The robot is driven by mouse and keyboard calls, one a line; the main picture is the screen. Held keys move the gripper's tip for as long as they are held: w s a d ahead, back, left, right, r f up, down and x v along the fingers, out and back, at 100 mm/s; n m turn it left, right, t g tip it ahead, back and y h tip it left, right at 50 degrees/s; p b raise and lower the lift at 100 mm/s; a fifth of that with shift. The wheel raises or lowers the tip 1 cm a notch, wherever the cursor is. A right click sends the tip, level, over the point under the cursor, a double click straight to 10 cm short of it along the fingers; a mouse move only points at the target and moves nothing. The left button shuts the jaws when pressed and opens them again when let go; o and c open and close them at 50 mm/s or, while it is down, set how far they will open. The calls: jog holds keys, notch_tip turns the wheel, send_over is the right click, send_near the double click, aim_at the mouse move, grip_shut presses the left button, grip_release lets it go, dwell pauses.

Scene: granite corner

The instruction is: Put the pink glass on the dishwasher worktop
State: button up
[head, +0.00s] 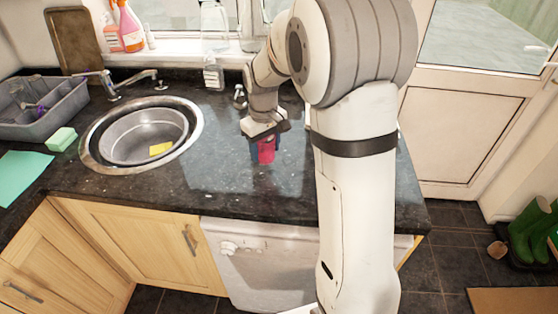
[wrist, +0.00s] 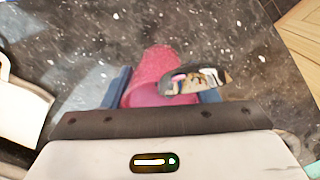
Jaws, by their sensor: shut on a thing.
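The pink glass (head: 266,152) is between the blue fingers of my gripper (head: 265,146), over the dark speckled worktop (head: 215,180) and behind the white dishwasher front (head: 270,265). In the wrist view the pink glass (wrist: 155,68) shows between the two blue fingers of my gripper (wrist: 163,92), which is shut on it. The glass looks close to upright in the head view. I cannot tell whether its base touches the worktop. A small dark curved piece (wrist: 195,80) overlaps the glass's right side in the wrist view; what it is is unclear.
The round sink (head: 145,135) with a yellow sponge (head: 161,149) lies to the left. A grey dish rack (head: 40,105) and a green sponge (head: 61,139) are farther left. A clear bottle (head: 213,50) stands behind. The worktop between sink and glass is bare.

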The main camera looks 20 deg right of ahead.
jog(key=shift+s+d+f, duration=0.1)
jog(key=shift+f, duration=2.9)
jog(key=shift+f, duration=0.15)
jog(key=o, duration=1)
notch_tip(320, 180, up, 12)
jog(key=s+m+t, duration=0.1)
jog(key=s, duration=0.6)
jog(key=s+d+r+m+t, duration=0.1)
jog(key=s+m, duration=0.1)
jog(key=s, duration=0.6)
jog(key=s+r+m+t, duration=0.1)
jog(key=s, duration=0.7)
jog(key=shift+s+d+r+m, duration=0.15)
jog(key=shift+s+d+m, duration=0.1)
jog(key=shift+m, duration=0.05)
